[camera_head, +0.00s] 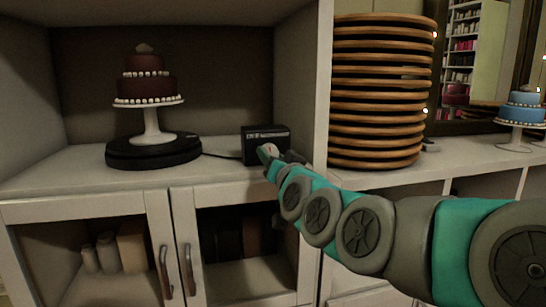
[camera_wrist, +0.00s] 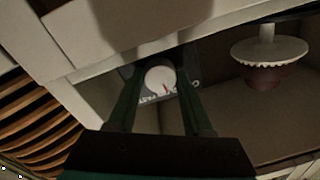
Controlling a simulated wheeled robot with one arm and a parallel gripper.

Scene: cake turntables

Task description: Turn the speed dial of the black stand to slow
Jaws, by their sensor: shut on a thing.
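The black stand (camera_head: 126,154) is a low black turntable at the left of the shelf. A white pedestal with a dark brown tiered cake stands on it. A cable runs from it to a small black control box (camera_head: 253,132) at the right. My gripper (camera_head: 270,153) is at the front of this box and partly hides it. My gripper's fingers (camera_wrist: 160,84) are shut on the dial from both sides. Lettering shows beside the dial, partly hidden and hard to read.
The shelf's upright wall (camera_head: 318,80) is close to the right of the box. Beyond it stands a tall stack of round wooden boards (camera_head: 380,95). A blue cake (camera_head: 522,108) is at the far right. Cabinet doors (camera_head: 160,245) with handles are below the shelf.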

